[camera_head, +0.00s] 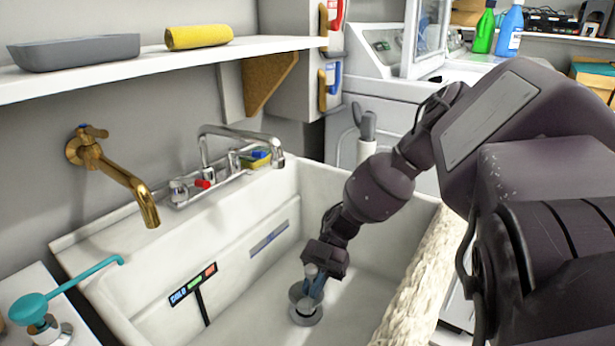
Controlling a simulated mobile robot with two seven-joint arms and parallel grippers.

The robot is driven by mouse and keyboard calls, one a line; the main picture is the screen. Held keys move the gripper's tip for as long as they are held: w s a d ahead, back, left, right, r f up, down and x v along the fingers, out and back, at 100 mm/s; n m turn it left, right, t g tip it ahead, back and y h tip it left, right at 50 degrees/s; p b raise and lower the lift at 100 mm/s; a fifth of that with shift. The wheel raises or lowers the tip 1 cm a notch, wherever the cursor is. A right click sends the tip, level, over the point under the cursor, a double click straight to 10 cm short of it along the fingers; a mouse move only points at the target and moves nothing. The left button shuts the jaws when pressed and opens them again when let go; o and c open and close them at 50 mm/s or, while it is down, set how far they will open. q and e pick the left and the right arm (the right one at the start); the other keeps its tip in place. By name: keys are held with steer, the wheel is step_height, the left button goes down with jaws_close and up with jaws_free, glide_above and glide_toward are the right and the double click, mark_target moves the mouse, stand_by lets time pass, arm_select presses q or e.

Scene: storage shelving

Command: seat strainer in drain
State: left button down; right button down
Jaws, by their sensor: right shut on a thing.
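The white sink basin (255,318) fills the lower middle of the view. The grey round drain (309,319) is in its floor. My right arm reaches down into the basin from the right. Its gripper (314,284) is directly above the drain and shut on the strainer (307,304), a small grey metal piece. The strainer is at or just over the drain opening; I cannot tell whether it is down inside it. The fingers hide part of it. My left gripper is not in view.
A brass wall tap (122,185) and a chrome faucet (235,145) stand at the basin's back. A pale rough towel (425,265) hangs over the right rim. A shelf (180,62) runs above. A teal-handled tool (60,298) is at lower left.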

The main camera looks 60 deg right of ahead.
stand_by(0.3)
steer(key=shift+f, duration=0.1)
stand_by(0.6)
steer(key=shift+f, duration=0.25)
stand_by(0.4)
steer(key=shift+f, duration=0.3)
stand_by(0.4)
steer(key=shift+f, duration=0.35)
stand_by(0.4)
steer(key=shift+f, duration=0.2)
steer(key=c, duration=1.2)
jaws_free()
